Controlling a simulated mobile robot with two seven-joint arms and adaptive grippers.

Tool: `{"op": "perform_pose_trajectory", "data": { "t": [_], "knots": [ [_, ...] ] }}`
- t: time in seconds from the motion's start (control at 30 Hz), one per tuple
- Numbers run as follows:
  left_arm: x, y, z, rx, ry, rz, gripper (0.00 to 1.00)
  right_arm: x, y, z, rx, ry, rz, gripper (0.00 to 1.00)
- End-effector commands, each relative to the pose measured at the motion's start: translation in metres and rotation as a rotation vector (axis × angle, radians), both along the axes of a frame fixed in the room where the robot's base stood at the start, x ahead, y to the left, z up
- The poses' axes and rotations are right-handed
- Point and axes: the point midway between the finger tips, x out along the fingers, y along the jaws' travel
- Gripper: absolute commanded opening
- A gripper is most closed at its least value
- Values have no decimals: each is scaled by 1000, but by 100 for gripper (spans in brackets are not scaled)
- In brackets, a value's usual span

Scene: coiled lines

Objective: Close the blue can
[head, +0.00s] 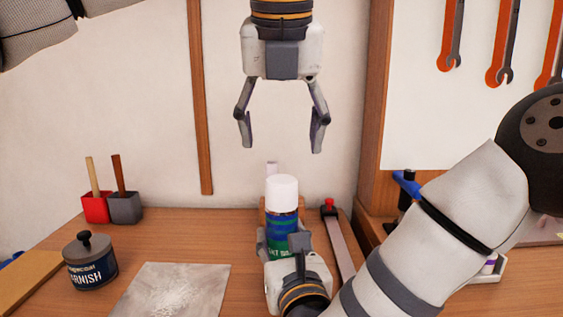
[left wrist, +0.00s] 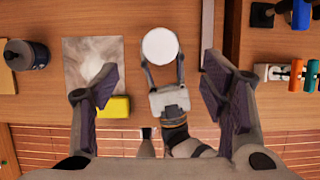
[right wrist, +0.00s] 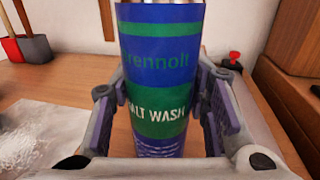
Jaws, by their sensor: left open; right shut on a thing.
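The blue can (head: 283,224) stands upright on the wooden bench, with blue and green bands and lettering in the right wrist view (right wrist: 160,67). A white cap (head: 282,188) sits on its top and shows as a white disc in the left wrist view (left wrist: 160,46). I cannot tell how tightly it is seated. My right gripper (head: 284,243) is shut around the can's lower body, one finger on each side. My left gripper (head: 281,149) is open and empty, pointing down above the cap and clear of it.
A dark varnish pot (head: 90,262) and a grey stained sheet (head: 172,290) lie left of the can. Red (head: 96,208) and grey (head: 125,208) holders stand behind. A long red-topped tool (head: 338,245) is close on the right. A yellow block (left wrist: 114,107) shows near the sheet.

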Motion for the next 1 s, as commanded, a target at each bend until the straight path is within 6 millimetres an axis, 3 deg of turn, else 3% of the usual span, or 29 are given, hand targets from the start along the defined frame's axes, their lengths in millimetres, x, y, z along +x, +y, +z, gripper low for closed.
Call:
{"op": "perform_pose_trajectory", "data": {
  "t": [0.2, 0.47, 0.5, 0.57, 0.87, 1.0],
  "knots": [
    [-8, 0, 18, -1, 1, 0, 67, 0, 0, 0, 0, 0, 0, 0],
    [-9, 0, 19, 0, 1, -1, 67, 0, 0, 0, 0, 0, 0, 0],
    [-8, 0, 19, 0, 1, -1, 67, 0, 0, 0, 0, 0, 0, 49],
    [-8, 0, 19, 0, 1, -1, 67, 0, 0, 0, 0, 0, 0, 63],
    [-8, 0, 19, 0, 1, -1, 67, 0, 0, 0, 0, 0, 0, 66],
    [-8, 0, 19, 0, 1, -1, 67, -12, -2, -1, 0, 3, 1, 66]
  ]
}}
